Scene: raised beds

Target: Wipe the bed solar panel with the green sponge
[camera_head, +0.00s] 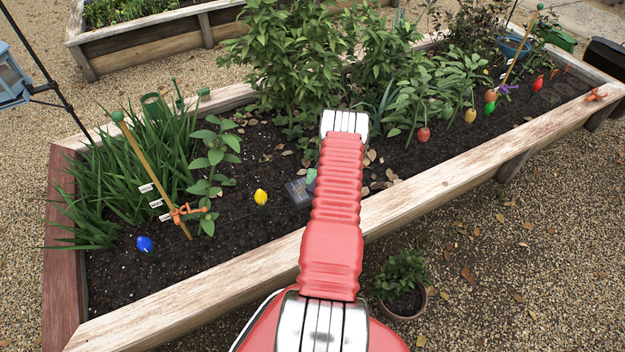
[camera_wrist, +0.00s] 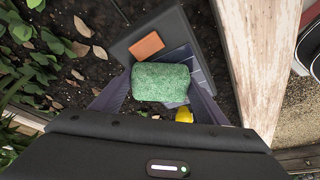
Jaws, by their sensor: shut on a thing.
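The green sponge (camera_wrist: 160,82) is between the two fingers of my gripper (camera_wrist: 158,96) in the wrist view, and the gripper is shut on it. The dark bed solar panel (camera_wrist: 198,66) with blue-grey cells lies below and behind the sponge. The sponge covers part of it; I cannot tell whether they touch. A flat orange-brown patch (camera_wrist: 147,46) shows on the panel's dark surface beside the sponge. In the head view the panel (camera_head: 297,192) shows on the soil just left of my arm, which hides most of my gripper.
The bed's front wooden edge (camera_head: 430,190) runs close to the panel. A yellow marker (camera_head: 261,197) and a blue one (camera_head: 145,243) stand in the soil to the left. Leafy plants (camera_head: 290,60) stand behind. A potted plant (camera_head: 403,285) is on the gravel in front.

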